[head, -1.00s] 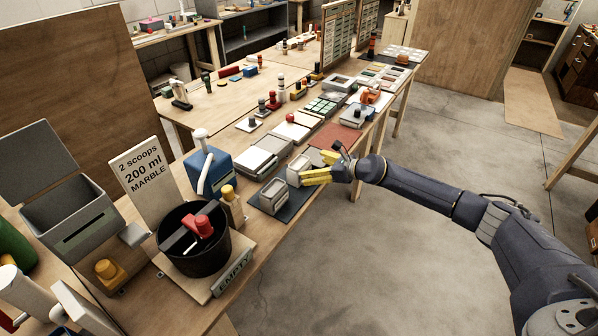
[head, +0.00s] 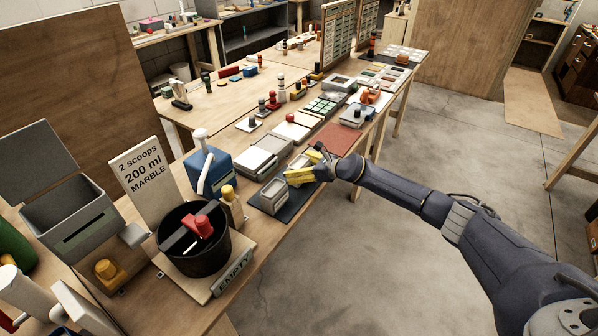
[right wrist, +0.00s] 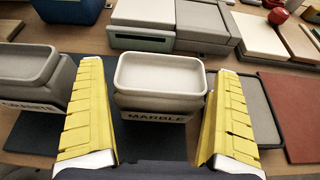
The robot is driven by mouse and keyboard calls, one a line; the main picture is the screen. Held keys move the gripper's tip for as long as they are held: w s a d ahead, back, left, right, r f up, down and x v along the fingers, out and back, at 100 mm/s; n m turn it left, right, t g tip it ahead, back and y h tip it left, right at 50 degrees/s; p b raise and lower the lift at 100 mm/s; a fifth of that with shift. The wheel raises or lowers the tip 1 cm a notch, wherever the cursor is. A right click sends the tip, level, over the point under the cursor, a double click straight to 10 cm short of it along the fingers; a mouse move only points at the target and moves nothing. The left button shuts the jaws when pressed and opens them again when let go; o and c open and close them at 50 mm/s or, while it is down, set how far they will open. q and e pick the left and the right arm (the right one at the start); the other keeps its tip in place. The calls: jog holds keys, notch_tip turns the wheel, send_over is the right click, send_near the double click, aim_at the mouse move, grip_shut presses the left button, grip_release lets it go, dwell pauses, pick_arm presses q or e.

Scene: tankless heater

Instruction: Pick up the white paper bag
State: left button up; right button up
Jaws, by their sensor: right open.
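I see nothing that is plainly a white paper bag. A pale, open-topped container labelled MARBLE (right wrist: 160,75) stands upright on a dark mat (right wrist: 40,133) in the right wrist view. My right gripper (head: 300,176) is open, its yellow fingers on either side of this container, with slim gaps in the right wrist view (right wrist: 158,115). In the head view the fingers hide most of the container. A similar grey container (head: 273,194) stands beside it, also at the left in the right wrist view (right wrist: 30,78). My left gripper is not in view.
A black bucket (head: 190,262) with a red-handled piece stands on a board marked EMPTY, near a "200 ml MARBLE" sign (head: 143,178). Grey boxes (head: 262,152) stand behind the containers, a red mat (head: 334,139) to the right. The floor in front is clear.

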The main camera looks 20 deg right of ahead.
jog(key=c, duration=1.3)
jog(key=shift+r, duration=0.1)
notch_tip(320, 180, up, 20)
